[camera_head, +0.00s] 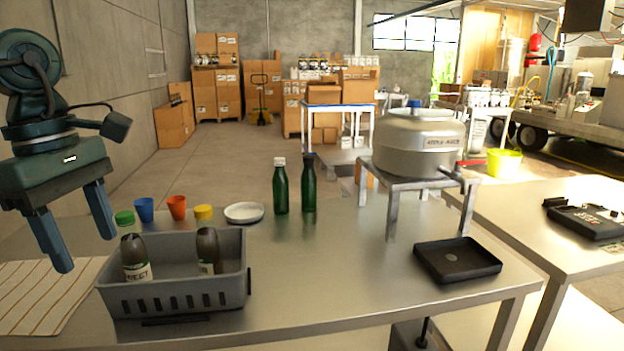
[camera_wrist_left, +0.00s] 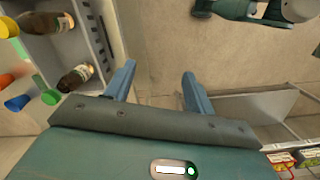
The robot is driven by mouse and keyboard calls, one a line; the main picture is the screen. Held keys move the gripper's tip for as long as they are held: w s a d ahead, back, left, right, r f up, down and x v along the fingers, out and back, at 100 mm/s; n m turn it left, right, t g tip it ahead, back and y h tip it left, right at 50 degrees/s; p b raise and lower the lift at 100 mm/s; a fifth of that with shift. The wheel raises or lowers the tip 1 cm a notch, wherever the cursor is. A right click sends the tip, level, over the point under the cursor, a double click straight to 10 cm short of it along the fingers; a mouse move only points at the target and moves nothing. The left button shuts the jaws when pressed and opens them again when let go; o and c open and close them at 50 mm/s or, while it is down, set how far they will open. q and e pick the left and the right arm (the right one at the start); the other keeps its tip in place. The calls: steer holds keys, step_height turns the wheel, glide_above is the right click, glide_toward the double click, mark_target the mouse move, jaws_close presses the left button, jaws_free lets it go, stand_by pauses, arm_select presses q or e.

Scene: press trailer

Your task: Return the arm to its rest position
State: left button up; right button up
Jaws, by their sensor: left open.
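My left arm comes in from the left in the head view. Its left gripper (camera_head: 84,252) is open, with two blue-grey fingers apart and nothing between them. It hangs in the air over the left part of the steel table, left of the grey crate (camera_head: 198,296). In the left wrist view the open gripper (camera_wrist_left: 157,68) points at bare floor, with the crate (camera_wrist_left: 88,18) to its left. My right gripper is in neither view.
The crate holds a green-capped bottle (camera_head: 134,262) and a dark bottle (camera_head: 208,252). Cups (camera_head: 177,207), a white dish (camera_head: 244,212) and green bottles (camera_head: 281,190) stand behind it. A steel pot (camera_head: 418,142) on a stand and a black tray (camera_head: 457,262) are rightward.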

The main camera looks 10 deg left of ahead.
arm_select(q)
steer(key=w+d+f+n+t+h+p, duration=0.1)
steer(key=w+f+n+t+h, duration=0.2)
steer(key=f+n, duration=0.5)
steer(key=w+f+n+t+h+p, duration=0.1)
steer(key=f+n+t+h, duration=0.35)
steer(key=f+n, duration=0.35)
steer(key=w+d+f+n+t+h+p, duration=0.1)
steer(key=w+f+n+t+h, duration=0.15)
steer(key=f+n+t, duration=0.55)
steer(key=s+d+f+n+g+y+p, duration=0.1)
steer(key=s+d+f+n+y, duration=0.2)
steer(key=n, duration=0.5)
steer(key=s+f+n+y, duration=0.2)
steer(key=f+n+y, duration=0.1)
steer(key=f+n, duration=0.4)
steer(key=s+d+f+n+g+y, duration=0.1)
steer(key=s+d+f+n+g, duration=0.1)
steer(key=d+n, duration=0.4)
steer(key=s+d+f+n+g+p, duration=0.1)
steer(key=s+d+f+n+g, duration=0.1)
steer(key=s+d+f+n, duration=0.2)
steer(key=shift+s+d+f+n+y, duration=0.3)
steer(key=shift+s+d+n+y, duration=0.1)
steer(key=shift+s+d+n, duration=0.65)
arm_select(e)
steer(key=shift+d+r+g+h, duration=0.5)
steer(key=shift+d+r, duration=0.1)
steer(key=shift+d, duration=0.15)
